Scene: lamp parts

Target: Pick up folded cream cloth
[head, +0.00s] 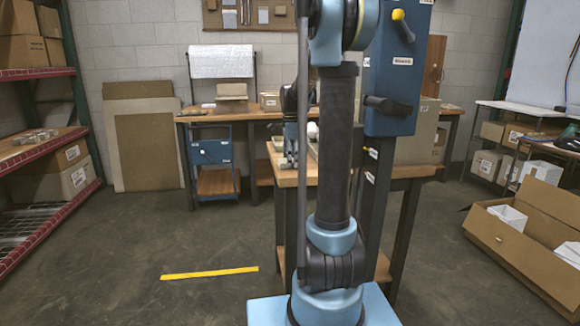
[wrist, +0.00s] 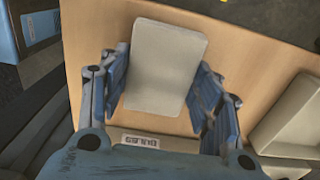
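The folded cream cloth (wrist: 165,65) shows in the wrist view as a pale, flat, rounded rectangle on the wooden table top (wrist: 85,45). My gripper (wrist: 163,88) is open over it, with one blue-grey finger along its left side and the other along its right side. The fingers look very close to the cloth's edges; whether they touch it I cannot tell. In the head view my gripper (head: 290,160) is a small dark shape at the table, partly covered by my arm, and I cannot make out the cloth there.
A pale open tray (wrist: 290,125) lies right of the cloth in the wrist view. A label (wrist: 140,141) shows near my gripper's palm.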

